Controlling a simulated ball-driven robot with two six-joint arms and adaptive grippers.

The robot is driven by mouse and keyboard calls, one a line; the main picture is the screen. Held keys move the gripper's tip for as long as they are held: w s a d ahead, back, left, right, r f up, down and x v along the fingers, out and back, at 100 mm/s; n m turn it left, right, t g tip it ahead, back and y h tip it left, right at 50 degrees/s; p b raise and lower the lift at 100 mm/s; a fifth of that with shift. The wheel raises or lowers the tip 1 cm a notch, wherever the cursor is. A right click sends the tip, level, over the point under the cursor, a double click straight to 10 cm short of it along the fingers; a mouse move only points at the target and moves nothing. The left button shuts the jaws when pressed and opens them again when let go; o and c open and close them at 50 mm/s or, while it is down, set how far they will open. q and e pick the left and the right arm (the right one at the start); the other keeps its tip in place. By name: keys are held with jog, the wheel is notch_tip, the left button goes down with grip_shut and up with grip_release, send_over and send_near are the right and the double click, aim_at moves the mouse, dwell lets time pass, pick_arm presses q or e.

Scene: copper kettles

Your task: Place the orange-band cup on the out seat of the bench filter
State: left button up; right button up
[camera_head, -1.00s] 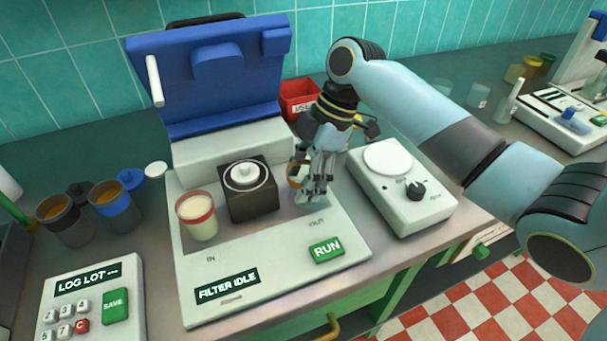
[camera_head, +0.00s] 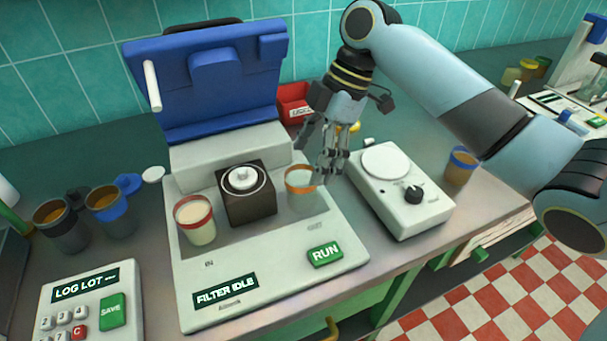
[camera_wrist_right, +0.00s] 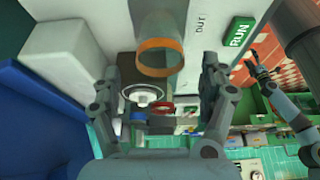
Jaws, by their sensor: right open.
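The orange-band cup (camera_head: 300,188) stands upright on the right side of the bench filter (camera_head: 240,265), at the seat beside the OUT label. It is clear and looks empty. My right gripper (camera_head: 331,178) is open, just right of and behind the cup, and apart from it. In the right wrist view the orange-band cup (camera_wrist_right: 160,58) shows ahead, between the open fingers (camera_wrist_right: 160,92) but beyond their tips. A red-band cup (camera_head: 195,220) with pale contents stands on the filter's left seat, by the IN label. My left gripper is not visible in the head view.
The filter's blue lid (camera_head: 210,80) stands open behind a dark block with a white knob (camera_head: 245,178). A white stirrer-like device (camera_head: 402,190) is right of the filter. A blue-band cup (camera_head: 460,166) stands farther right. A red bin (camera_head: 294,98) is behind.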

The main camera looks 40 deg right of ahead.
jog(key=v, duration=0.6)
jog(key=shift+r, duration=0.15)
jog(key=shift+s+d, duration=0.1)
